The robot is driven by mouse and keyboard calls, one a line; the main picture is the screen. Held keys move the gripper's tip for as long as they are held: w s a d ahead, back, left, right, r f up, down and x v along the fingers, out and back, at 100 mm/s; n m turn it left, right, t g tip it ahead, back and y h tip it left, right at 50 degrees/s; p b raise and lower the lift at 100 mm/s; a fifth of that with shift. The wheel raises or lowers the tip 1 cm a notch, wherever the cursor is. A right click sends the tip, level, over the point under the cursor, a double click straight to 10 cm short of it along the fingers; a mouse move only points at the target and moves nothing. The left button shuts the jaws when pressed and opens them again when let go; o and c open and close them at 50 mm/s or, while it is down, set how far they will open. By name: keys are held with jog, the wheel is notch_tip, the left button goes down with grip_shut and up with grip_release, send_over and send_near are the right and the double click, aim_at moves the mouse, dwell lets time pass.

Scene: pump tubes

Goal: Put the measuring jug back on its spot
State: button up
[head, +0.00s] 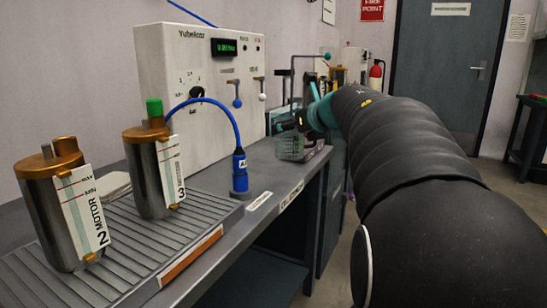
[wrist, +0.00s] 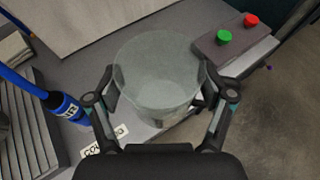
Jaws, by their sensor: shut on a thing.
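The measuring jug (wrist: 160,70) is a clear, greyish see-through vessel. In the wrist view it stands between the two fingers of my gripper (wrist: 160,110), which is shut on it. In the head view the jug (head: 291,148) shows at the far end of the grey bench, partly covered by my gripper (head: 303,122) and arm. It is over or on the bench near the front edge; I cannot tell whether its base touches. A white label (wrist: 105,140) lies on the bench edge beside the jug, partly covered; its marked spot is not clearly visible.
A white machine (head: 200,80) stands at the back of the bench. A blue hose ends in a blue nozzle (head: 239,172). Two steel canisters, one marked 2 (head: 60,205) and one marked 3 (head: 152,170), stand on a ribbed tray. A box with green and red buttons (wrist: 236,40) is close to the jug.

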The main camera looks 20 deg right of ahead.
jog(key=shift+w+a+f+b, duration=0.45)
jog(key=shift+w+f, duration=0.4)
jog(key=shift+f, duration=0.4)
jog(key=shift+w+a+f+b, duration=0.3)
jog(key=shift+w+a+f, duration=0.3)
jog(key=shift+w+f, duration=0.5)
jog(key=shift+w+a+f+b, duration=0.35)
jog(key=shift+w+a+f, duration=0.25)
jog(key=shift+f, duration=0.85)
jog(key=shift+d, duration=0.1)
jog(key=shift+f, duration=0.15)
jog(key=o, duration=1)
jog(key=shift+o, duration=0.2)
